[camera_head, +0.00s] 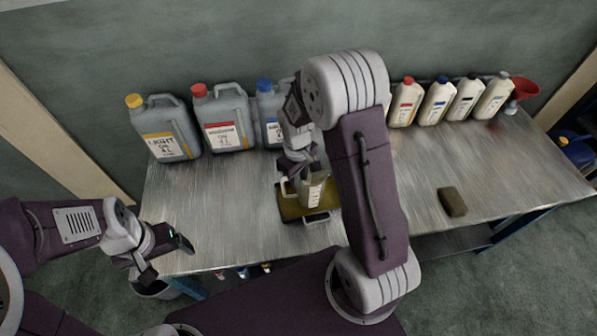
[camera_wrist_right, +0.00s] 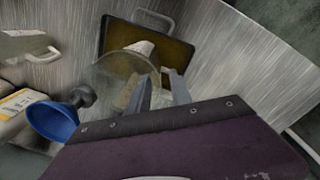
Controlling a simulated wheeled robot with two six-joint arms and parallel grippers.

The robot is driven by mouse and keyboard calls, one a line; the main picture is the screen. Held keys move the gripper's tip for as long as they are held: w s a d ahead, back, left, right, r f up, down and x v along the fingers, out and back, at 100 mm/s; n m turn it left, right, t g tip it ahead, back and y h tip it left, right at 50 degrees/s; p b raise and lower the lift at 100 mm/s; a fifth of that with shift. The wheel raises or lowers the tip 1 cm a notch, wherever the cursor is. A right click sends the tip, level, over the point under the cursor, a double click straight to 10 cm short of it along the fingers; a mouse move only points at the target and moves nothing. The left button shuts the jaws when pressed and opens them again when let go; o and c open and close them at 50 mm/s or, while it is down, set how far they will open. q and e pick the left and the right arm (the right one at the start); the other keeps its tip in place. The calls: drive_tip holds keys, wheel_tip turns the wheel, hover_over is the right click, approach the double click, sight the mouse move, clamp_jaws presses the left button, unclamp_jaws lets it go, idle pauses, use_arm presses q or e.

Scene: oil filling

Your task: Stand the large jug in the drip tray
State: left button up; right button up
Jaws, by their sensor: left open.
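The clear jug (camera_head: 314,188) with a white label stands upright in or just over the drip tray (camera_head: 288,210). Whether its base touches the tray floor cannot be made out. The tray is dark-rimmed with a yellow-brown inside and also shows in the right wrist view (camera_wrist_right: 112,40). There the see-through jug (camera_wrist_right: 120,72) is below the camera. My right gripper (camera_wrist_right: 160,92) has its fingers at the jug's handle side; whether they pinch it is unclear. In the head view my arm partly hides it. My left gripper (camera_head: 168,256) is open and empty at the table's front left.
Large grey cans (camera_head: 170,130) stand at the back left, smaller bottles (camera_head: 437,100) at the back right, with a red funnel (camera_head: 523,90) beside them. A blue funnel (camera_wrist_right: 55,118) shows in the wrist view. A dark sponge (camera_head: 452,202) lies right of the tray. The table's right is mostly clear.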

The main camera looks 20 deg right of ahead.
drive_tip(key=s+a+r+m+t, duration=0.1)
drive_tip(key=s+r+m, duration=0.3)
drive_tip(key=s, duration=0.7)
drive_tip(key=shift+s+a+r+m+y, duration=0.35)
drive_tip(key=shift+a+r, duration=0.25)
drive_tip(key=shift+r, duration=0.3)
